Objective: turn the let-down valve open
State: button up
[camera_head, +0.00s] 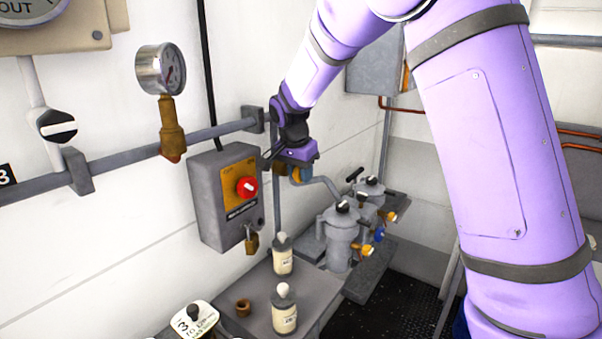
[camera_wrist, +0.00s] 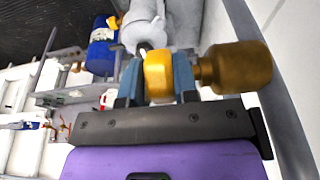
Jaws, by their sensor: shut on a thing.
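My gripper (camera_head: 291,163) is at the wall pipework, just right of the grey switch box. In the wrist view its two blue fingers (camera_wrist: 157,88) are shut on a yellow valve handle (camera_wrist: 158,70), one finger on each side. A round brass body (camera_wrist: 236,66) sits right beside the handle. In the head view a small part of the brass valve (camera_head: 302,174) shows under my gripper, where a grey pipe bends away. The handle itself is mostly hidden there. I cannot read from these views how far the valve is turned.
The grey switch box (camera_head: 212,214) with a red knob (camera_head: 247,187) and padlock is close on the left. Grey filter pots (camera_head: 342,232) stand below right. Two bottles (camera_head: 283,254) stand on a bench. A gauge (camera_head: 160,69) is on the wall pipe at left.

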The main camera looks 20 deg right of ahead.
dwell(0.3)
jog(key=o, duration=0.9)
jog(key=v, duration=1.1)
jog(key=shift+s+f, duration=0.1)
